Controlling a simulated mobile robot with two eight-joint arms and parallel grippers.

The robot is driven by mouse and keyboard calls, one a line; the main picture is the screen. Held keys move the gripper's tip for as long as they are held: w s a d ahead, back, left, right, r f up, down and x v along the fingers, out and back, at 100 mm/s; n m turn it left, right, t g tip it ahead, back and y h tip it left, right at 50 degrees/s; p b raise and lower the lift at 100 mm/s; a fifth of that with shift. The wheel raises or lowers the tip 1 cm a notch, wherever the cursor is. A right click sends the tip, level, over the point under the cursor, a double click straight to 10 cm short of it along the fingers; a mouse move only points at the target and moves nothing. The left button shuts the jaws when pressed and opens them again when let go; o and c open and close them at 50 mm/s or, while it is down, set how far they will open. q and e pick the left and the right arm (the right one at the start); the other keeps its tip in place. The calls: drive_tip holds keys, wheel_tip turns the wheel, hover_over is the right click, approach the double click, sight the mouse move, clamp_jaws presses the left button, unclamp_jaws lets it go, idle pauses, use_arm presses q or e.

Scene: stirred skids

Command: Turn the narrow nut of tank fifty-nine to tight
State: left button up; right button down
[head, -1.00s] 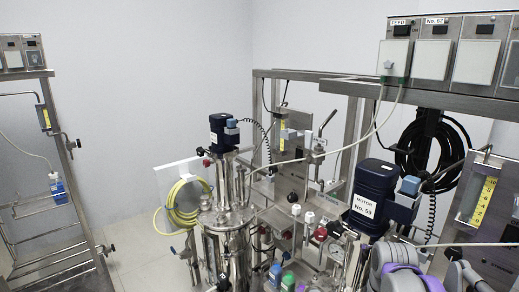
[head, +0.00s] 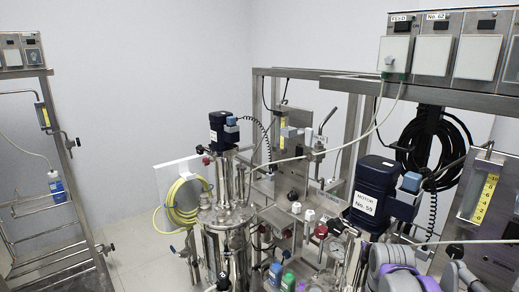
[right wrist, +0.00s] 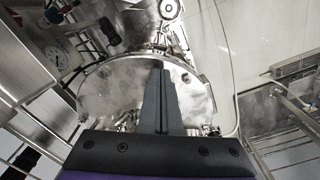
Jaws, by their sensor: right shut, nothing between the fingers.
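The blue motor (head: 376,190) labelled "MOTOR No. 59" stands upright at the right of the head view. Its tank is mostly hidden there behind fittings and my right arm. In the right wrist view a round shiny steel lid (right wrist: 106,100) fills the middle, with small dark fasteners at its rim, one at the right (right wrist: 187,78). I cannot tell which is the narrow nut. My right gripper (right wrist: 163,74) is shut and empty, its fingers in front of the lid; contact cannot be told. My right arm shows at the lower right of the head view. My left gripper is not in view.
A second steel tank (head: 226,215) with a smaller blue motor (head: 222,128) stands left of motor 59. A yellow hose coil (head: 187,202) hangs beside it. A gauge (right wrist: 57,57) is at the wrist view's upper left. A level scale panel (head: 481,195) stands right of motor 59.

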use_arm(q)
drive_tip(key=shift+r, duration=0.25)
use_arm(e)
drive_tip(key=shift+a, duration=0.45)
idle(0.4)
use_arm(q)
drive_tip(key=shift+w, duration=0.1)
use_arm(e)
drive_tip(key=shift+s, duration=0.3)
drive_tip(key=shift+r+p, duration=0.45)
use_arm(q)
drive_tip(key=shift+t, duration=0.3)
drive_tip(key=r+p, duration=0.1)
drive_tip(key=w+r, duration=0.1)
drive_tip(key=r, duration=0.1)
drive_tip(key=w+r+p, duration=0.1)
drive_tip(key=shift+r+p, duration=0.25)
drive_tip(key=shift+p, duration=0.05)
use_arm(e)
wheel_tip(320, 180, up, 5)
drive_tip(key=shift+r, duration=0.1)
